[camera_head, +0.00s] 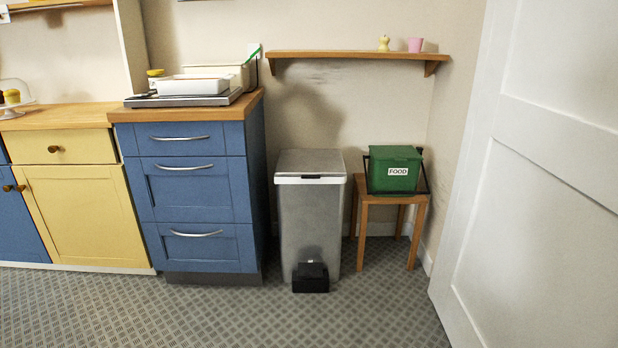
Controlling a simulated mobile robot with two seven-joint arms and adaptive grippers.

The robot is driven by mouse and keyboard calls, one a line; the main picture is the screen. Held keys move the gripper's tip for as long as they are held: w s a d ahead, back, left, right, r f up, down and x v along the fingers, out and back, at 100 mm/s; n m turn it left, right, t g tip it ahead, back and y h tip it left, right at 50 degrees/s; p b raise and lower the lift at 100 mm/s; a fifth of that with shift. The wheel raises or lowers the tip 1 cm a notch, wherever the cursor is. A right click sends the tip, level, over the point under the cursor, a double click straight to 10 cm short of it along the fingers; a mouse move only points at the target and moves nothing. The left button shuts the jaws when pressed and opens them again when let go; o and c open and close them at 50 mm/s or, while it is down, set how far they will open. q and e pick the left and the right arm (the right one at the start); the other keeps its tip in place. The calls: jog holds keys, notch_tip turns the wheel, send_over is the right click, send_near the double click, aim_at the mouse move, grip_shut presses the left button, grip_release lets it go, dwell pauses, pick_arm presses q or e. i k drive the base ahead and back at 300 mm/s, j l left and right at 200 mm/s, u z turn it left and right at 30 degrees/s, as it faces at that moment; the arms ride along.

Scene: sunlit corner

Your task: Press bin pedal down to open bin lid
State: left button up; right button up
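A tall silver pedal bin (311,220) stands upright on the floor, just right of the blue drawer cabinet. Its lid (311,164) is closed flat on top, with a white rim along the front edge. A black pedal (310,278) sits low at the front of the bin, close to the floor. A dark shadow shows on the bin's front just above the pedal. Neither of my grippers shows in this view.
A blue drawer cabinet (197,190) with a wooden top stands left of the bin. A wooden stool (391,198) carrying a green food caddy (394,172) stands right. A white door (545,180) fills the right side. The patterned floor (200,315) in front is clear.

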aim_at(310, 269)
jog(key=i+j, duration=0.35)
jog(key=i, duration=0.25)
jog(key=i+j, duration=0.15)
jog(key=i, duration=0.25)
jog(key=i+j, duration=0.15)
jog(key=i, duration=0.25)
jog(key=i+l, duration=0.15)
jog(key=l, duration=0.25)
jog(key=i+l, duration=0.1)
jog(key=l, duration=0.25)
jog(key=i+l, duration=0.15)
jog(key=l, duration=0.25)
jog(key=i+l, duration=0.15)
jog(key=l, duration=0.25)
jog(key=j+u, duration=0.05)
